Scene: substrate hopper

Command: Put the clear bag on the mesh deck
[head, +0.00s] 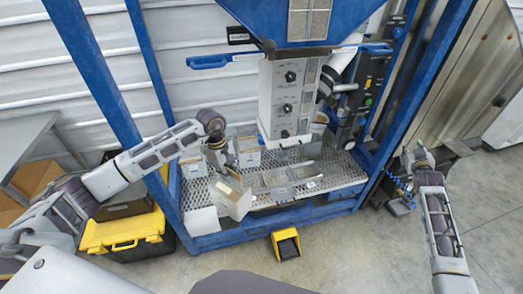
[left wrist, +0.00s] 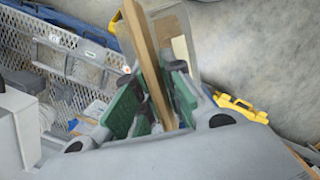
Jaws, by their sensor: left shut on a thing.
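My left gripper (head: 229,173) is shut on a clear bag (head: 233,200) with tan contents. The bag hangs tilted below the fingers, by the front left edge of the mesh deck (head: 335,168); whether it touches the deck is unclear. In the left wrist view the green-padded fingers (left wrist: 155,100) close on a tan strip at the bag's top, and the clear bag (left wrist: 183,40) shows beyond. My right gripper (head: 419,157) is off to the right, away from the deck, too small to tell if open.
Clear containers stand on the deck, at the back left (head: 248,157) and front middle (head: 281,187). A white box (head: 203,221) is at its front left corner. A yellow-lidded case (head: 122,232) and yellow pedal (head: 286,244) are on the floor.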

